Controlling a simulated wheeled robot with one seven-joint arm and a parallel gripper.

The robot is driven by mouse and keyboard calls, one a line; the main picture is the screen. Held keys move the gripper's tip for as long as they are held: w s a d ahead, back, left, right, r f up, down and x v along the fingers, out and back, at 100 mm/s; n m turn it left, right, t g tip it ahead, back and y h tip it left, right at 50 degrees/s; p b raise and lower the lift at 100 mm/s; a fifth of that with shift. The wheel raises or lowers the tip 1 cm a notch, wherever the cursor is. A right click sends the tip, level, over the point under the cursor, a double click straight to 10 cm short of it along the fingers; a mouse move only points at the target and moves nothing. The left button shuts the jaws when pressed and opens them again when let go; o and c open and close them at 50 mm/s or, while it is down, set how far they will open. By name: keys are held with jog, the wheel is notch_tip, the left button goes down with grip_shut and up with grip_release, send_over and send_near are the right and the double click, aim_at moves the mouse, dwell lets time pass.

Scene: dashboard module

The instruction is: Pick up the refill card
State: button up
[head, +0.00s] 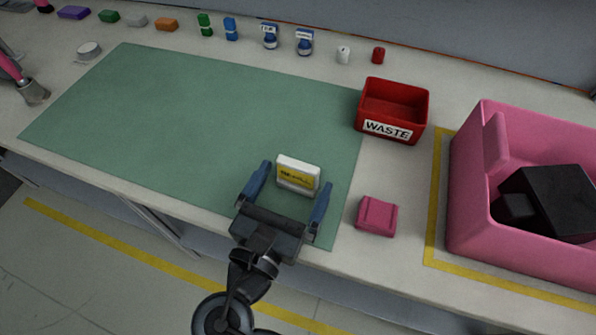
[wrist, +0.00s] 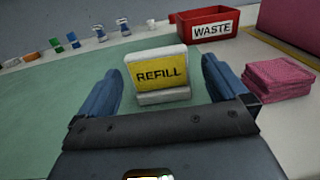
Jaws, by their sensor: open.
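The refill card (head: 297,174) is a white card with a yellow face, standing upright in a small white base on the green mat (head: 190,120) near its front right corner. In the wrist view the refill card (wrist: 161,72) faces me, with the word REFILL readable. My gripper (head: 289,188) is open, with one blue finger to each side of the card. In the wrist view my gripper (wrist: 162,88) shows the card between and just beyond its fingers. I see no finger touching the card.
A red WASTE bin (head: 392,112) stands behind and to the right. A folded pink cloth (head: 377,216) lies to the right of my gripper. A pink housing (head: 520,190) with a black block fills the far right. Several small coloured items line the back. The mat's left is clear.

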aim_at(296, 175)
jog(key=x, duration=0.4)
jog(key=shift+w, duration=0.4)
jog(key=shift+c, duration=0.3)
jog(key=c, duration=0.9)
